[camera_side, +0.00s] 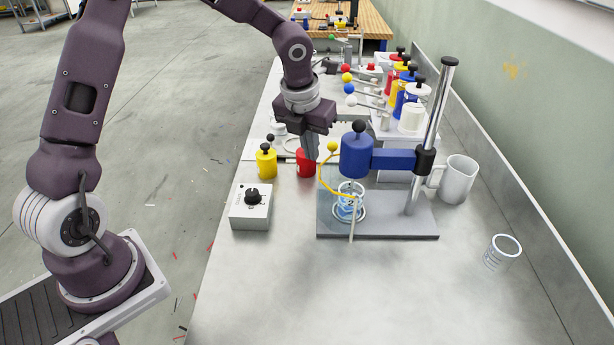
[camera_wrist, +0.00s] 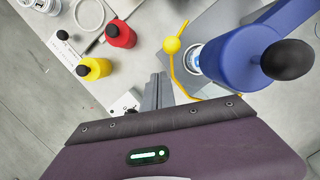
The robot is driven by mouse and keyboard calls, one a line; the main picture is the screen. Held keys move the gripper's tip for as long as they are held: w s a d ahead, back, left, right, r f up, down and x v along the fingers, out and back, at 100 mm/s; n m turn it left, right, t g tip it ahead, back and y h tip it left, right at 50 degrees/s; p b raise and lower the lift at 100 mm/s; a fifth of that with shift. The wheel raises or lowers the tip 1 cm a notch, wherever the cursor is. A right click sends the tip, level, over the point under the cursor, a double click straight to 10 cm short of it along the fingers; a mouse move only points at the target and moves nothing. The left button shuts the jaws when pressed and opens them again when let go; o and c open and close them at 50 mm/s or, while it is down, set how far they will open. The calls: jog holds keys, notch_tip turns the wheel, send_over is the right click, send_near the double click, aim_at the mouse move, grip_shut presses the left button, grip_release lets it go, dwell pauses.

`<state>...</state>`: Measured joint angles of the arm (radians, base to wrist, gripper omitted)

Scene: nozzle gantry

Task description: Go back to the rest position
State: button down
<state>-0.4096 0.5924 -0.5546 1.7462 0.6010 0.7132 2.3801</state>
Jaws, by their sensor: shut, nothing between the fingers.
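My gripper (camera_side: 311,152) is shut and empty. In the side view it points down, close to the red cylinder and left of the blue head of the stand. In the wrist view my gripper (camera_wrist: 158,92) shows as two grey fingers together. The stand (camera_side: 420,155) has a grey base, a metal post and a blue head (camera_side: 356,157) with a black knob. The blue head also shows large at the right of the wrist view (camera_wrist: 235,58). A clear cup with blue marks (camera_side: 349,202) stands on the base under the head.
A yellow cylinder (camera_side: 266,163) and a red cylinder (camera_side: 306,163) stand left of the stand. A grey box with a black dial (camera_side: 251,208) is in front of them. A yellow lever (camera_side: 328,180) curves beside the head. A mug (camera_side: 456,180) and a small cup (camera_side: 502,252) are at right. The front table is clear.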

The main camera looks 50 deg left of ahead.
jog(key=s+a+v, duration=0.1)
jog(key=s+v, duration=0.1)
jog(key=v, duration=0.8)
jog(key=s+d+r+n+t, duration=0.1)
jog(key=s+d+r+n, duration=0.1)
jog(key=s+n, duration=1)
jog(key=s+d+r+n+t, duration=0.1)
jog(key=s+d+r+n, duration=0.1)
jog(key=s+n, duration=1)
jog(key=n, duration=0.8)
jog(key=shift+s+d+n+t+h, duration=0.2)
jog(key=shift+n+t+h, duration=0.1)
jog(key=shift+t+h, duration=0.1)
jog(key=shift+a+r, duration=0.1)
